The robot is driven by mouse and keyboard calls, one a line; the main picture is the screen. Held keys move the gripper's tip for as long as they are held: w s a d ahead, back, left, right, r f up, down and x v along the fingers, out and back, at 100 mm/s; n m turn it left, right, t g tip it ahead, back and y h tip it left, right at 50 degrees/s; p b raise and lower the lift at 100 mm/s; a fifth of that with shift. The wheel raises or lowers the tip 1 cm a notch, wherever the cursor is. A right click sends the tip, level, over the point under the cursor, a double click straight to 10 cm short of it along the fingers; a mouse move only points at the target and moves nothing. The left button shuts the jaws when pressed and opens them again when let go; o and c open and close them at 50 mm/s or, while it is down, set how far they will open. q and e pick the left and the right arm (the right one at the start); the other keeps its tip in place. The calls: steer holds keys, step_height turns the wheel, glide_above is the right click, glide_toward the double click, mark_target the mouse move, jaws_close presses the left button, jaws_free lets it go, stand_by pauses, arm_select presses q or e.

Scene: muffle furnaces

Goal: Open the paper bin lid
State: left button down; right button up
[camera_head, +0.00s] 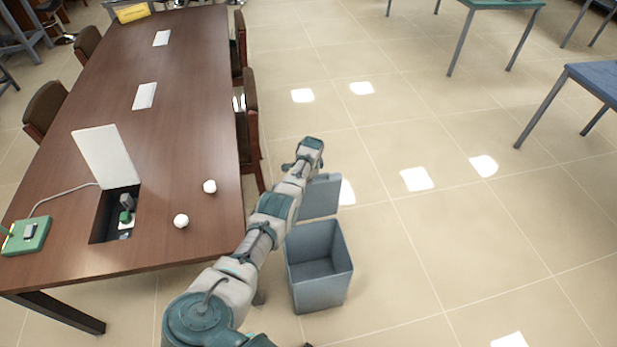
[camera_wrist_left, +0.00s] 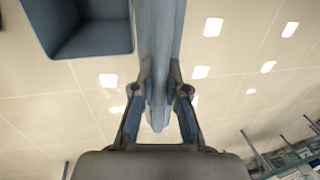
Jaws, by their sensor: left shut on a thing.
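The grey-blue paper bin (camera_head: 338,287) stands on the floor beside the table's right end, and its inside shows. Its lid (camera_head: 324,196) is raised behind the opening, partly covered by my left arm in the head view. In the left wrist view the lid (camera_wrist_left: 160,35) is seen nearly edge-on and the bin (camera_wrist_left: 92,40) is at the upper left. My left gripper (camera_wrist_left: 160,88) is shut on the lid, with one finger on each side of it. Its fingers are hard to make out in the head view. My right gripper is not in view.
A long brown table (camera_head: 195,120) is left of the bin, with a raised white flap (camera_head: 105,157), a green box (camera_head: 25,236) and two small white objects on it. A brown chair (camera_head: 250,135) stands along its right side.

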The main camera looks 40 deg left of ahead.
arm_select(q)
steer(key=shift+w, duration=0.2)
steer(key=c, duration=1.2)
jaws_free()
steer(key=shift+s+d+r, duration=0.25)
steer(key=shift+d+r, duration=0.1)
steer(key=shift+r, duration=1.6)
steer(key=shift+s+d+r, duration=0.2)
steer(key=shift+d+r, duration=0.1)
steer(key=shift+r, duration=1.65)
steer(key=shift+s+d+r, duration=0.25)
steer(key=shift+d+r, duration=0.1)
steer(key=shift+r, duration=1.6)
